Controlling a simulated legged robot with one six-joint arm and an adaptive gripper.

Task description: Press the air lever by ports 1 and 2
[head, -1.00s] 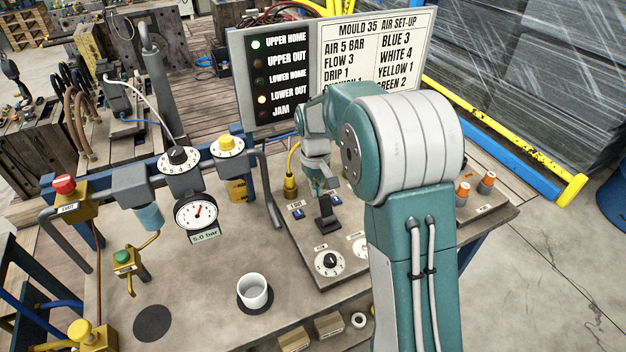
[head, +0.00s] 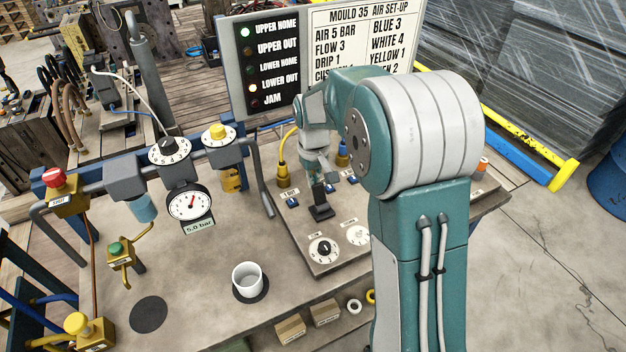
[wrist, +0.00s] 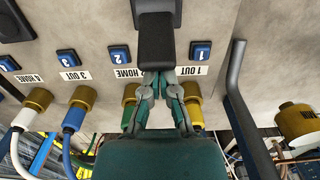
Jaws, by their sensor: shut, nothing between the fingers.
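The air lever (head: 321,210), a black paddle on a dark base, stands on the panel beside the 1 OUT label. In the wrist view the lever's black pad (wrist: 156,38) fills the top middle, between the 1 OUT label (wrist: 191,71) and the 2 HOME label (wrist: 129,73). My gripper (wrist: 160,78) is shut and empty, its fingertips at the pad's near edge. I cannot tell whether they touch it. In the head view my gripper (head: 319,184) is small and just above the lever, partly hidden by my wrist. Port 1 has a yellow plug (wrist: 194,112).
Blue buttons (wrist: 200,50) line the ports, with hoses below them. A grey bent pipe (wrist: 243,100) stands close beside port 1. A dial (head: 323,249) sits in front of the lever. A white cup (head: 248,279) stands on the bench. The gauge (head: 189,202) reads 5.0 bar.

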